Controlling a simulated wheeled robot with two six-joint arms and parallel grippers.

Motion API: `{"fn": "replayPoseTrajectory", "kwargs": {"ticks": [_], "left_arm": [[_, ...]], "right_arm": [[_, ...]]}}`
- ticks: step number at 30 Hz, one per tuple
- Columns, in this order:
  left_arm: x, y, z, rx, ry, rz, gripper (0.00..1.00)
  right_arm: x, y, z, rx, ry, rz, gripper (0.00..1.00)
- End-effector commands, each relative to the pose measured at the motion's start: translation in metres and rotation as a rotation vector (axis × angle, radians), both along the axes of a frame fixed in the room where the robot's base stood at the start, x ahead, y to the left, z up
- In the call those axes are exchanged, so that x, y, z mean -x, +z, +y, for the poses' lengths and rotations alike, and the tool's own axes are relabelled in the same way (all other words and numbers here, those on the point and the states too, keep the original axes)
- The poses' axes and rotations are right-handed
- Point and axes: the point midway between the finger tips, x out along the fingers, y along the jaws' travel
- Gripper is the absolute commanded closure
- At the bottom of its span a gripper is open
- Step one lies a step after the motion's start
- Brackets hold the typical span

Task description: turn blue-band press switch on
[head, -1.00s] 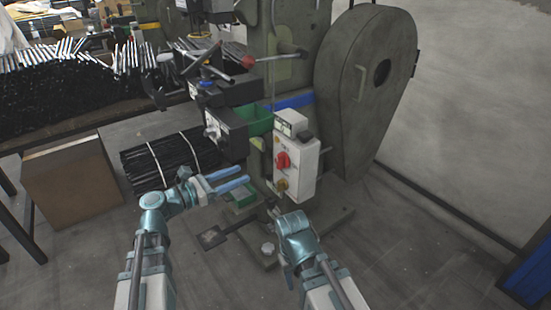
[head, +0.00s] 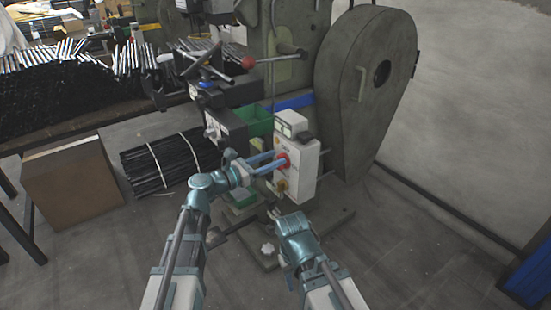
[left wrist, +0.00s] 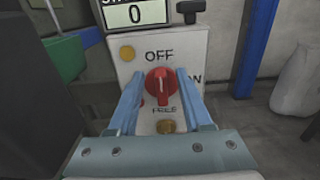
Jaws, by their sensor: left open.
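The press with the blue band (head: 294,102) stands in the middle of the head view. Its white switch box (head: 309,170) carries a red rotary switch (head: 283,160), also seen in the left wrist view (left wrist: 160,86). The box is marked OFF above the knob and ON to its right, partly hidden by a finger. The knob's grip stands about upright. My left gripper (head: 271,162) is open, with its blue fingers on either side of the knob; I cannot tell whether they touch it. My right gripper (head: 276,214) is low in front of the press base; its jaw state is unclear.
A display reading 0 (left wrist: 136,13) sits above the switch panel.

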Motion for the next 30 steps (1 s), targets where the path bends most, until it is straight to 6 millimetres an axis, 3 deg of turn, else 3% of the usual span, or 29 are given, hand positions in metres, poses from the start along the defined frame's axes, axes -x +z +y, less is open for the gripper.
{"fn": "replayPoseTrajectory", "kwargs": {"ticks": [14, 23, 30], "left_arm": [[-0.0073, 0.0, -0.0107, 0.0, 0.0, 0.0, 0.5], [-0.0072, 0.0, -0.0106, 0.0, 0.0, 0.0, 1.0], [-0.0072, -0.0001, -0.0106, 0.0, 0.0, 0.0, 1.0]], "right_arm": [[0.0, 0.0, 0.0, 0.0, 0.0, 0.0, 0.5], [0.0, 0.0, 0.0, 0.0, 0.0, 0.0, 0.5], [0.0, 0.0, 0.0, 0.0, 0.0, 0.0, 0.5]]}}
